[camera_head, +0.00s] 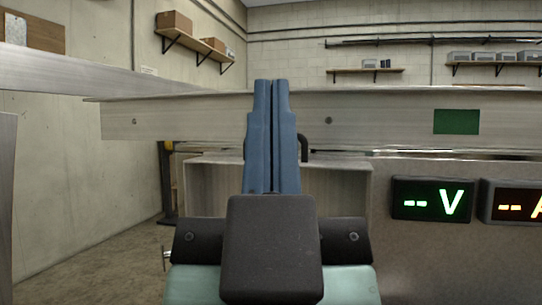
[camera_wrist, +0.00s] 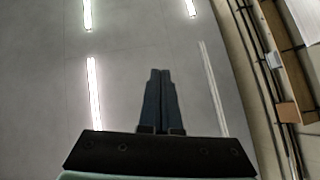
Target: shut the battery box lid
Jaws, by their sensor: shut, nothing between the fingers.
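My gripper (camera_head: 271,84) stands in the middle of the head view with its two blue fingers together and pointing up. Nothing is between them. Behind it is a grey metal box (camera_head: 340,190), probably the battery box; my gripper and wrist hide its middle. A black curved handle (camera_head: 304,148) shows just right of the fingers, above the box. I cannot tell how far the lid stands open. In the wrist view the shut fingers (camera_wrist: 160,75) point at the ceiling, and neither box nor lid shows.
A long metal beam (camera_head: 390,115) with a green label (camera_head: 456,121) crosses behind the fingers. A green voltage display (camera_head: 432,200) and an amber display (camera_head: 515,203) sit on the grey panel at right. Wall shelves (camera_head: 190,42) hold boxes. Open floor (camera_head: 110,245) lies at left.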

